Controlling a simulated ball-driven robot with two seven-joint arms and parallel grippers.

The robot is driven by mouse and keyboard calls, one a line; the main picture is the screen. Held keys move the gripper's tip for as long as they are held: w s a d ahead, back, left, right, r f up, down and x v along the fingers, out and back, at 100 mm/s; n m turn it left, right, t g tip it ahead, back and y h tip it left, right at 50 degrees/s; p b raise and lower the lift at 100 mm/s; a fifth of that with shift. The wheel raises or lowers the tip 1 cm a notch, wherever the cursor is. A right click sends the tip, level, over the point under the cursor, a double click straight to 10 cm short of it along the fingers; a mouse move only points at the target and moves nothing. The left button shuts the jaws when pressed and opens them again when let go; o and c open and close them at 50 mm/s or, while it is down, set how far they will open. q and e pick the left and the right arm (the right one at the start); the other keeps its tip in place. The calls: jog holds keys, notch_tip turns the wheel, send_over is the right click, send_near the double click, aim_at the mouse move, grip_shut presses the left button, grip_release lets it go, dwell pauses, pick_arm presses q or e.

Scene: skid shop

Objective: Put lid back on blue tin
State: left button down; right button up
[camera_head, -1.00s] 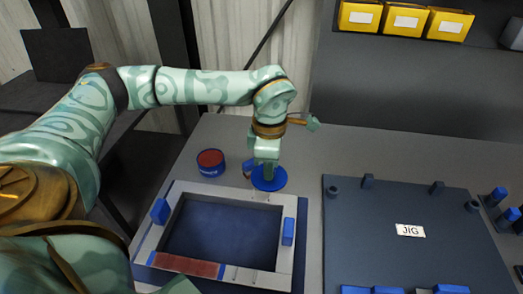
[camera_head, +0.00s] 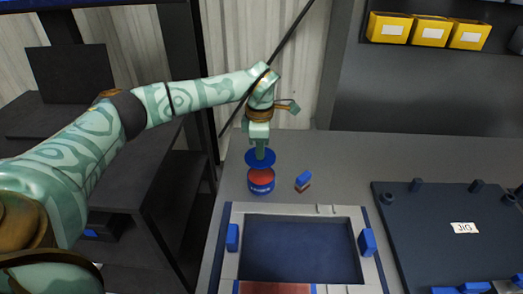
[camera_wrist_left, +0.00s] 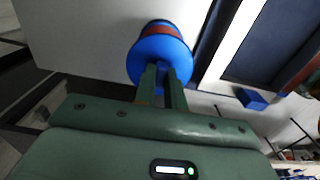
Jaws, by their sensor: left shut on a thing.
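The blue tin (camera_head: 261,188) stands upright on the grey bench behind the frame, with red showing at its top. The round blue lid (camera_head: 260,160) is in my left gripper (camera_head: 260,150), which is shut on it from above. The lid is above the tin, with red visible below its edge. In the left wrist view the lid (camera_wrist_left: 160,58) lies before the fingertips (camera_wrist_left: 163,72) and hides most of the tin (camera_wrist_left: 162,28); whether they touch I cannot tell. My right gripper is not in view.
A small blue and red block (camera_head: 304,180) stands right of the tin. A pale frame (camera_head: 300,211) with a dark blue inside and blue side blocks lies in front. A dark JIG board (camera_head: 430,220) is at right. Yellow bins (camera_head: 430,31) sit on a shelf behind.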

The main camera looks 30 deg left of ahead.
pick_arm(q)
jog(key=shift+w+d+f+b, duration=0.15)
jog(key=shift+f+b, duration=0.35)
jog(key=shift+f, duration=0.25)
notch_tip(320, 180, down, 3)
jog(key=b, duration=0.2)
jog(key=shift+b, duration=0.35)
jog(key=shift+f, duration=0.9)
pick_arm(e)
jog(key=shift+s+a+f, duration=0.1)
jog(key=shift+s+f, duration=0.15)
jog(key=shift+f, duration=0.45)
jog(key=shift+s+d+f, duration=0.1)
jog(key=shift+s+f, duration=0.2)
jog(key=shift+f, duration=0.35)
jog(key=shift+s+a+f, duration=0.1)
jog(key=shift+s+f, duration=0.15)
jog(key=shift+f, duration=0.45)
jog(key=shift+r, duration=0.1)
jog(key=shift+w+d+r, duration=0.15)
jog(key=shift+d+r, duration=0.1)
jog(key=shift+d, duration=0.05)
pick_arm(q)
jog(key=shift+p, duration=0.55)
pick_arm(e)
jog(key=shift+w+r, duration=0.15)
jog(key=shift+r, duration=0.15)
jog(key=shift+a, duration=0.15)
